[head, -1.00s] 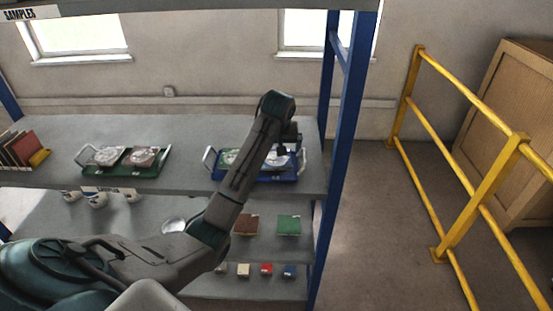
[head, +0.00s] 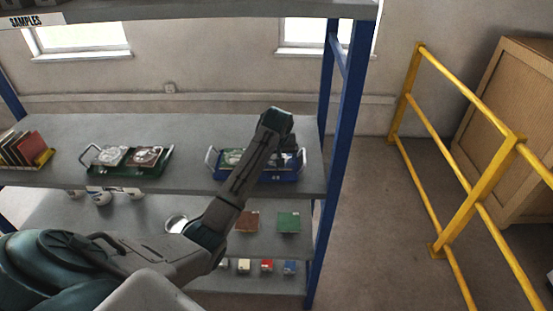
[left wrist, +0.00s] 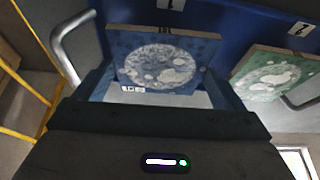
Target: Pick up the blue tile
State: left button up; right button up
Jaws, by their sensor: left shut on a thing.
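The blue tile (left wrist: 165,62), with a pale round pattern and a small white label, sits between the fingers of my left gripper (left wrist: 163,88) in the left wrist view. The gripper is shut on it. In the head view my left gripper (head: 287,155) is at the right part of the blue tray (head: 265,178) on the shelf, and the arm hides much of that spot. I cannot tell whether the tile touches the tray. My right gripper is in neither view.
A green tile (left wrist: 268,75) stands in the same tray beside the blue one. A green tray (head: 125,172) with two tiles is to the left on the shelf (head: 190,140). A blue upright (head: 340,150) bounds the shelf's right side. Yellow railings (head: 470,190) stand further right.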

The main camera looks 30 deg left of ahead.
pick_arm(q)
jog(key=shift+r, duration=0.3)
notch_tip(320, 180, up, 10)
jog(key=b, duration=0.4)
jog(key=shift+f, duration=0.25)
jog(key=o, duration=0.4)
jog(key=c, duration=0.6)
jog(key=shift+f, duration=0.1)
